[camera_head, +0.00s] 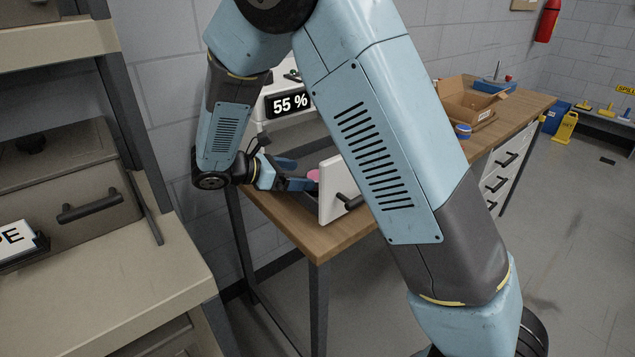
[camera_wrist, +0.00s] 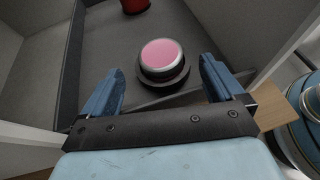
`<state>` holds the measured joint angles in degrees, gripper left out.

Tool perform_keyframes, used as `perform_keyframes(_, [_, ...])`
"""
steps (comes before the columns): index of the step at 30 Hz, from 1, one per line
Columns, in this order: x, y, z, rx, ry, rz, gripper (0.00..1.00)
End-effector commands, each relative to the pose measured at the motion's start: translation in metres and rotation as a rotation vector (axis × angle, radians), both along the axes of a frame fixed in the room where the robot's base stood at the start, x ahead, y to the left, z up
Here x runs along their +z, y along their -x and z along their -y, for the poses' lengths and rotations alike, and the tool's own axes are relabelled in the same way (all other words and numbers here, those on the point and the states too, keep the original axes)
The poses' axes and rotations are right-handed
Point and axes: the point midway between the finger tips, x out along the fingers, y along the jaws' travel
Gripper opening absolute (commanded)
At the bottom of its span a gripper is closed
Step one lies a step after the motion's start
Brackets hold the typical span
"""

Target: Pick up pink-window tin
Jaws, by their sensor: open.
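The pink-window tin (camera_wrist: 162,57) is a dark round tin with a pale rim and a pink top. In the wrist view it sits on the dark floor of an open drawer (camera_wrist: 105,45), upright as far as I can see. In the head view only a bit of its pink top (camera_head: 313,175) shows beside my gripper (camera_head: 300,184). In the wrist view my gripper (camera_wrist: 160,85) is open, with one blue finger to each side of the tin's near edge. Nothing is between the fingers' pads in a grasp.
A red object (camera_wrist: 135,5) stands farther back in the drawer. The white drawer front (camera_head: 338,190) with a dark handle stands close to my gripper. A cardboard box (camera_head: 470,100) and blue tape (camera_head: 463,131) lie on the wooden bench (camera_head: 300,237). A 55 % display (camera_head: 290,103) is behind.

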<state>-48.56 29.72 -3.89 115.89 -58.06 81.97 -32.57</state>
Motion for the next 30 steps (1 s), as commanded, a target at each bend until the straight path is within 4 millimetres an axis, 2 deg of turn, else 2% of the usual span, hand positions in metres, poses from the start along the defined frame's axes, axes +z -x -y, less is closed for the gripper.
perform_keyframes(9, [-0.016,-0.014,0.034,-0.001,0.002,-0.001,0.94])
perform_keyframes(17, [-0.017,-0.016,0.036,-0.001,0.001,0.0,0.94])
perform_keyframes(30, [-0.017,-0.015,0.035,0.0,0.0,0.0,0.51])
